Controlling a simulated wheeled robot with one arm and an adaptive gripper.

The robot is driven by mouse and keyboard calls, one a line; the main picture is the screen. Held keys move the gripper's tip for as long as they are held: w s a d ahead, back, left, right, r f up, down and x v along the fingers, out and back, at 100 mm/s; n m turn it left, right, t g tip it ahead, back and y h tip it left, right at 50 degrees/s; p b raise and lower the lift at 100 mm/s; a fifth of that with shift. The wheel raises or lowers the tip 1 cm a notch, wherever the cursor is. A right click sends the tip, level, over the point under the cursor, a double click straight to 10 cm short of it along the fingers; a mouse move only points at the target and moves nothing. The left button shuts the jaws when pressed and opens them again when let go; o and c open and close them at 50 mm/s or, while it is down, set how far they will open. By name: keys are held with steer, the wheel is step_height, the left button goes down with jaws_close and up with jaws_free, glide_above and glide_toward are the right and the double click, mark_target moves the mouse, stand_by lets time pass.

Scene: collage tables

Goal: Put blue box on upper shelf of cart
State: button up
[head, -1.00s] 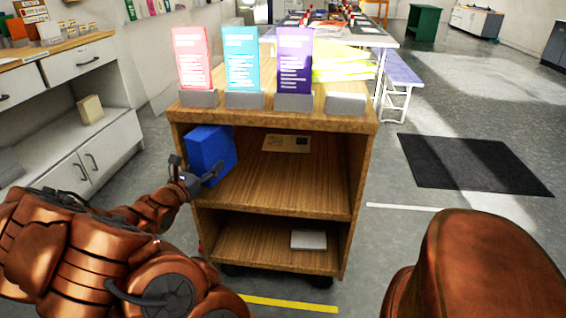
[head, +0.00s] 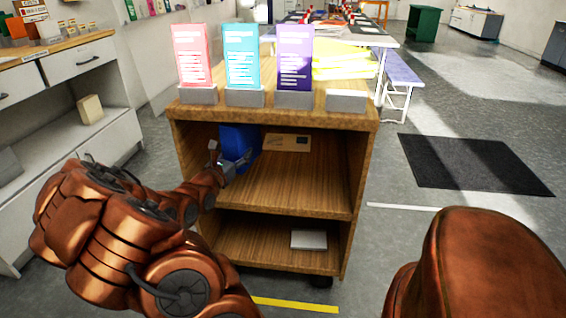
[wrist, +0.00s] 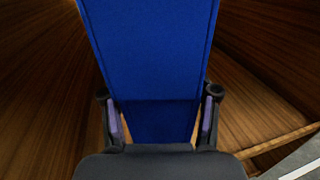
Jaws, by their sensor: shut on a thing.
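The blue box (head: 239,143) is inside the upper compartment of the wooden cart (head: 187,160), toward its left side. My gripper (head: 226,165) is shut on the blue box at its near side. In the wrist view, the two fingers of my gripper (wrist: 160,125) are on either side of the blue box (wrist: 150,50), which fills the middle of the picture. The upper shelf (head: 285,185) of the cart lies under the box. Whether the box touches the shelf, I cannot tell. My gripper partly hides the box in the head view.
A brown envelope (head: 288,142) lies at the back of the upper shelf, just right of the box. A white item (head: 308,240) is on the lower shelf. Brochure stands (head: 244,97) line the cart's top. The shelf's front and right are clear.

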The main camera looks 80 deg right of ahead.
steer(key=w+d+f+n+t+b, duration=0.1)
steer(key=w+d+f+n+t, duration=0.1)
steer(key=t, duration=0.1)
steer(key=shift+w+d+b, duration=0.1)
steer(key=shift+w+b, duration=0.05)
steer(key=shift+b, duration=0.25)
steer(key=t, duration=0.1)
steer(key=b, duration=0.5)
glide_above(237, 193)
steer(key=shift+n, duration=0.4)
step_height(237, 193, down, 11)
steer(key=shift+d, duration=0.15)
steer(key=shift+p, duration=0.3)
steer(key=o, duration=1.3)
